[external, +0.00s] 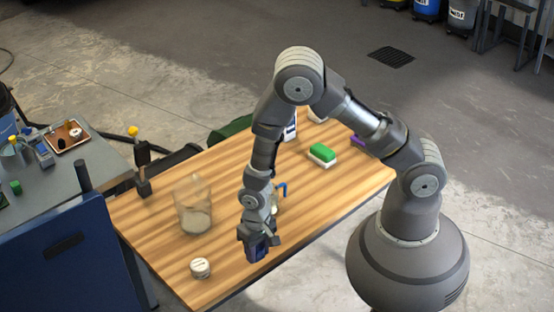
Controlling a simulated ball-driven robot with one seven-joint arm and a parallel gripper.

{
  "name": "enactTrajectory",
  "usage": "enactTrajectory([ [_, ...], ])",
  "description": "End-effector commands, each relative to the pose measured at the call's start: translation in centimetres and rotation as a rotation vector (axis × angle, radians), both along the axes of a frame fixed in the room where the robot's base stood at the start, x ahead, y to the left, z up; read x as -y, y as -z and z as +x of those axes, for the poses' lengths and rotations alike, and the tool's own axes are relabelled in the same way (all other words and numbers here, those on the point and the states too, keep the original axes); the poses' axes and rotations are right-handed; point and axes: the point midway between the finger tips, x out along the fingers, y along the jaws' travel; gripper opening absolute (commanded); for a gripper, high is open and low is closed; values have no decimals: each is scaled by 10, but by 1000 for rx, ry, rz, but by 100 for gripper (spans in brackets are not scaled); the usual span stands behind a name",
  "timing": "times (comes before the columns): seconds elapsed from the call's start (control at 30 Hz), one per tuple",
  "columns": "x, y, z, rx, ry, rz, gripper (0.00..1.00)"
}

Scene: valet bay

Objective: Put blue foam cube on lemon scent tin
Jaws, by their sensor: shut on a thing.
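My gripper (258,243) points down over the near part of the wooden table, shut on a dark blue block (257,253), which looks like the blue foam cube. The fingers cover part of the block, and I cannot tell whether it touches the table. A small round white tin (200,268) stands to the left of my gripper, near the table's front left corner. It looks like the lemon scent tin, but its label is too small to read. The block and the tin are apart.
A clear container (194,208) stands behind the tin. A black tool with a yellow top (142,165) is at the table's left. A green and white block (321,155) and a purple item (357,141) lie farther back. Bare wood lies between my gripper and the tin.

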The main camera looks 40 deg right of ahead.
Motion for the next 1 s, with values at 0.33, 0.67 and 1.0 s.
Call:
enactTrajectory([
  [0.33,-66,8,66,3,-6,3,11],
  [0.67,-110,13,117,0,-5,1,11],
  [1.0,-112,49,120,-1,-5,0,11],
])
